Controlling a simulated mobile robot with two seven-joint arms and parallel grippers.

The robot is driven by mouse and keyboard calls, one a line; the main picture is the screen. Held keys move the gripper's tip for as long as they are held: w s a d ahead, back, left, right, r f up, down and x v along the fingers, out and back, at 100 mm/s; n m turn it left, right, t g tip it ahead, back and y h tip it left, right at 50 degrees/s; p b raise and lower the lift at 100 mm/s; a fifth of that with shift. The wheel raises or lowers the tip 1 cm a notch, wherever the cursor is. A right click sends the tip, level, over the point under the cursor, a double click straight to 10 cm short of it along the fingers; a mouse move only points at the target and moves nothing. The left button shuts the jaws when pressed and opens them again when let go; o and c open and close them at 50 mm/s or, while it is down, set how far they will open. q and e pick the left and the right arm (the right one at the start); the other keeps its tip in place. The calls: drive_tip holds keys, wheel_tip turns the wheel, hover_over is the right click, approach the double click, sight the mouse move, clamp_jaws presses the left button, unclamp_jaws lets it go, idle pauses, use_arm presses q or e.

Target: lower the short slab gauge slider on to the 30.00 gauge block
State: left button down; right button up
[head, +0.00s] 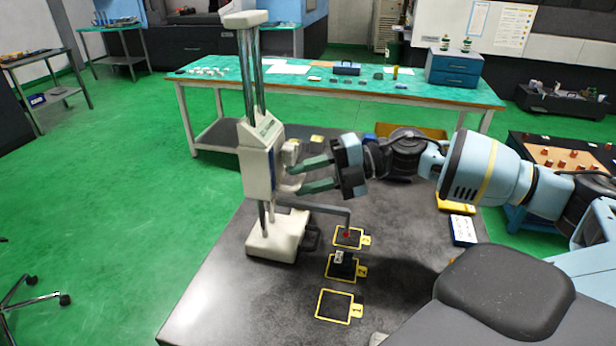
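The gauge (278,240) stands on the dark slab, with a white base and twin metal columns. Its white slider (256,165) sits partway up the columns. A grey probe arm (325,209) reaches right from the slider and bends down to a red tip (347,234), seen over the far yellow square. A small dark block with a pale label (340,262) stands in the middle square; its label is unreadable. My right gripper (294,177) is open, its two fingers pointing left at the slider's pale handwheel (290,155). Whether they touch it cannot be told. My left gripper is out of view.
The near yellow square (334,306) is empty. A yellow box (454,204) and a white-blue card (463,230) lie at the slab's right. A green-topped bench (400,90) stands behind. The slab's left front (235,300) is clear.

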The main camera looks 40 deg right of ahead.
drive_tip(key=shift+c, duration=0.3)
